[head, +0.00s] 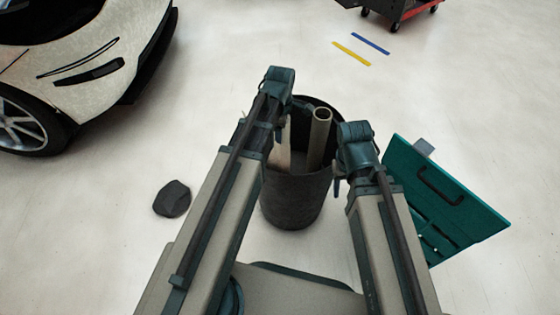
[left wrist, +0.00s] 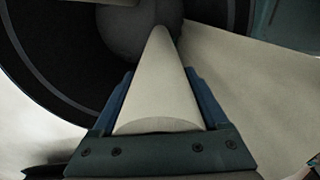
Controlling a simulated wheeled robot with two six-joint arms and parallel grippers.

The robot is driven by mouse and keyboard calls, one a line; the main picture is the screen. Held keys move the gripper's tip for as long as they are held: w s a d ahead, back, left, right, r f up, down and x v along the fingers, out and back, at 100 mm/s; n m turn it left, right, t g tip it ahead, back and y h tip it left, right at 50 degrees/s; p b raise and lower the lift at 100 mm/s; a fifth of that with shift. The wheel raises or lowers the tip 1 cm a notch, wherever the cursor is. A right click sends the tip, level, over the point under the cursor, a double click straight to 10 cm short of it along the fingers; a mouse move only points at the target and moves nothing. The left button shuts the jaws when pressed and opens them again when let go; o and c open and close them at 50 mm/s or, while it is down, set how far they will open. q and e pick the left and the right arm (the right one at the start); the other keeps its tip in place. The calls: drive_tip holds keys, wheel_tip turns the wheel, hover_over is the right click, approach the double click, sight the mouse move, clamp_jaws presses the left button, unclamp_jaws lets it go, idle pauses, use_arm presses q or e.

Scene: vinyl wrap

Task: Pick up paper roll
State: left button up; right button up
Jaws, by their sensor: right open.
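In the head view, a dark bin (head: 293,205) stands in front of me. An upright, hollow tan paper roll (head: 319,138) leans inside it. A paler roll (head: 284,150) shows left of it, partly behind my left arm. In the left wrist view, my left gripper (left wrist: 160,85) has its blue fingers on both sides of a pale roll (left wrist: 157,95), with no visible gap. That roll points down into the bin. My right gripper (head: 337,187) is open and empty by the bin's right side; its tips are small in the head view.
A teal case or panel (head: 455,205) stands tilted right of my right arm. A dark rock-like lump (head: 172,199) lies on the floor at left. A pale car (head: 75,65) is at upper left, a red-and-black cart (head: 398,14) at the top.

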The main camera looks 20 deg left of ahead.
use_arm(q)
clamp_jaws()
drive_tip(key=shift+r, duration=0.1)
idle(0.3)
